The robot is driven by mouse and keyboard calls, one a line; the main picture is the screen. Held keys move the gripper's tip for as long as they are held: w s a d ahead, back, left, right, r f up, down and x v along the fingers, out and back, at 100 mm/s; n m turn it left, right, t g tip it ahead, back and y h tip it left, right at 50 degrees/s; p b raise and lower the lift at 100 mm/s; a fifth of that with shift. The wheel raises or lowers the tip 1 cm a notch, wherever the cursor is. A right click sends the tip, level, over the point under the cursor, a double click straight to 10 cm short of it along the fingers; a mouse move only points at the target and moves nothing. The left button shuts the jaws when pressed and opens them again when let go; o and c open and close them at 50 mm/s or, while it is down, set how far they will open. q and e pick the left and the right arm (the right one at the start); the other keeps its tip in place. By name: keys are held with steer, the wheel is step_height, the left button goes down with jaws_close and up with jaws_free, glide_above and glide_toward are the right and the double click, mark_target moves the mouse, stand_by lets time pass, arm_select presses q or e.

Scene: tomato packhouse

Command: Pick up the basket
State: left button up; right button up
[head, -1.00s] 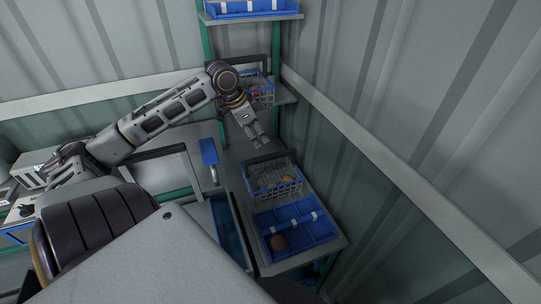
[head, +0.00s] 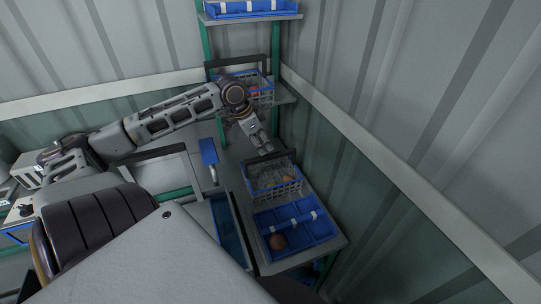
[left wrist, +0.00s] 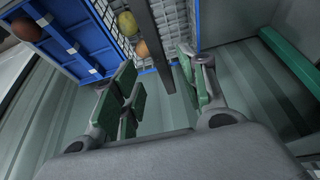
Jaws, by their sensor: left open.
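A grey wire basket (head: 279,191) with a dark bar handle (head: 258,160) stands on the bench, with a few round items inside. My left gripper (head: 266,148) is just above its far side, by the handle, pointing down. In the left wrist view my left gripper (left wrist: 157,68) is open with green pads. The dark handle bar (left wrist: 158,40) runs between the fingers, and no grip on it shows. The basket mesh (left wrist: 172,18) lies beyond, with a yellowish and an orange round item near it. My right gripper is out of view.
A blue divided tray (head: 322,230) with one brownish round item sits in front of the basket. A second wire basket (head: 263,98) stands on a shelf behind. A blue tray (head: 250,8) is on the top shelf. The corrugated wall (head: 350,170) is close on the right.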

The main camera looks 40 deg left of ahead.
mark_target(268, 155)
arm_select(q)
steer(key=shift+x, duration=1.55)
steer(key=shift+w+d+f, duration=0.1)
steer(key=shift+w+f, duration=0.05)
steer(key=shift+f, duration=0.25)
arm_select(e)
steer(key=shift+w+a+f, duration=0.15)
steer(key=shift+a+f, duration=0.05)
arm_select(q)
steer(key=shift+f, duration=0.1)
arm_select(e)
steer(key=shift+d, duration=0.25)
arm_select(q)
steer(key=shift+f, duration=0.1)
steer(key=shift+b+x, duration=0.4)
steer(key=shift+x, duration=0.4)
steer(key=shift+f+b, duration=0.3)
steer(key=shift+f, duration=0.35)
steer(key=shift+w+d+f+b, duration=0.2)
steer(key=shift+f+b, duration=0.15)
steer(key=shift+b, duration=0.2)
steer(key=shift+w+f+b, duration=0.2)
steer(key=shift+f+b, duration=0.3)
steer(key=shift+b, duration=0.2)
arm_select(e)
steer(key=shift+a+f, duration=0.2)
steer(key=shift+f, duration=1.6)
